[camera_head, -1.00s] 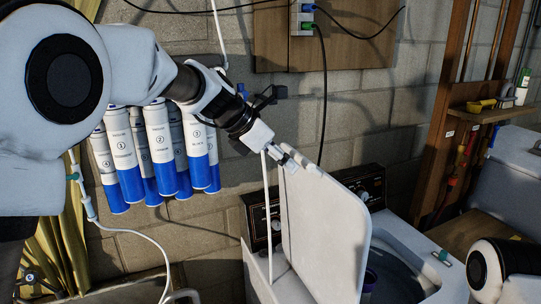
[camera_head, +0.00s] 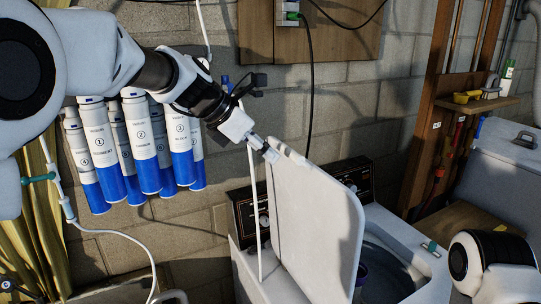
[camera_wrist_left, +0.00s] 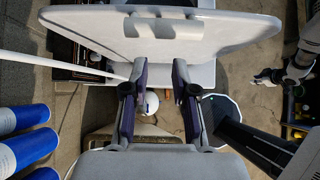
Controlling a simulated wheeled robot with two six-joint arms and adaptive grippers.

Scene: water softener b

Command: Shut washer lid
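The washer lid (camera_head: 318,215) is a pale panel standing raised and steep above the washer (camera_head: 425,262), whose tub opening shows to its right. In the left wrist view the lid (camera_wrist_left: 235,30) spans the top, just beyond my fingers. My left gripper (camera_head: 268,152) is at the lid's upper left edge in the head view. In the wrist view my left gripper (camera_wrist_left: 160,78) has its fingers apart with nothing between them; I cannot tell whether they touch the lid. My right gripper (camera_wrist_left: 268,77) shows small at the right of the wrist view, its fingers unclear.
Several blue-and-white filter cartridges (camera_head: 145,150) hang on the wall beneath my left arm. A white pipe (camera_head: 254,205) stands beside the lid. The control panel (camera_head: 243,215) is behind it. A wooden shelf (camera_head: 470,103) and a second appliance (camera_head: 510,160) are to the right.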

